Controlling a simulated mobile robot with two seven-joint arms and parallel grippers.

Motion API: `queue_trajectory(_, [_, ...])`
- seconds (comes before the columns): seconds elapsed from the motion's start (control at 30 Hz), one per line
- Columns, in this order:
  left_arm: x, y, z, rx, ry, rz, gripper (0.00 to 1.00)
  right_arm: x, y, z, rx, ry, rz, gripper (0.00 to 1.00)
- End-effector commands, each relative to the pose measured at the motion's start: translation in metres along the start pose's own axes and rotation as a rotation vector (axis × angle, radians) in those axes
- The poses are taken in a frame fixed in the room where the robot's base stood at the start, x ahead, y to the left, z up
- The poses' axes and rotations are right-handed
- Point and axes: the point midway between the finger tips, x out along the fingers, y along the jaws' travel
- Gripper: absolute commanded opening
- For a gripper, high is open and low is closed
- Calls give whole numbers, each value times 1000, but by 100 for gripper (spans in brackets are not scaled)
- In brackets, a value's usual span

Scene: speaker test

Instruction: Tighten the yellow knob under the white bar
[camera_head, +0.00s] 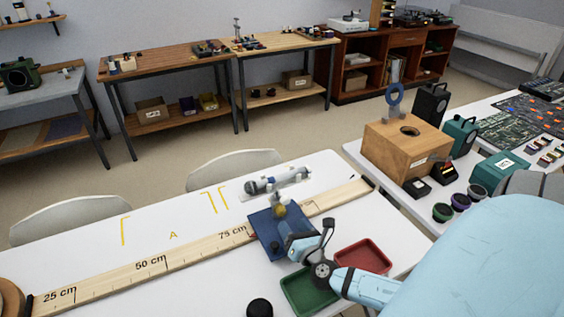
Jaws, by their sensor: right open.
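A small yellow knob (279,211) shows above a blue plate (263,228) that lies across the wooden ruler. A small pale piece stands over the knob; I cannot tell whether it is the white bar. My right gripper (289,232) comes in from the right, over the right part of the blue plate and just in front of the knob. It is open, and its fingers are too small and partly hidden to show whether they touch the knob. My left gripper is out of view.
The long ruler (150,265) crosses the white table. A grey cylinder (261,185) lies behind the plate. Green (300,297) and red (364,257) trays sit near my right arm. A wooden box (400,150) and devices stand on the right table. The table's left part is mostly clear.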

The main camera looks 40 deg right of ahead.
Motion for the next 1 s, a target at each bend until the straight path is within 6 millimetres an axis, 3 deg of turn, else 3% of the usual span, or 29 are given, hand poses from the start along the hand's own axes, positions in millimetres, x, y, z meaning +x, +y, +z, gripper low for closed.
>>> queue_trajectory(0.1, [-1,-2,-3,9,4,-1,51,27,1,2,1,-2,-1,57])
queue_trajectory(0.33, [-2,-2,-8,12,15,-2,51,60,0,1,1,-1,-1,57])
queue_trajectory(0.77, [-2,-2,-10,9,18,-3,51,70,0,0,1,1,0,57])
queue_trajectory(1.0, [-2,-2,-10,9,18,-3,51,69,0,0,1,1,0,8])
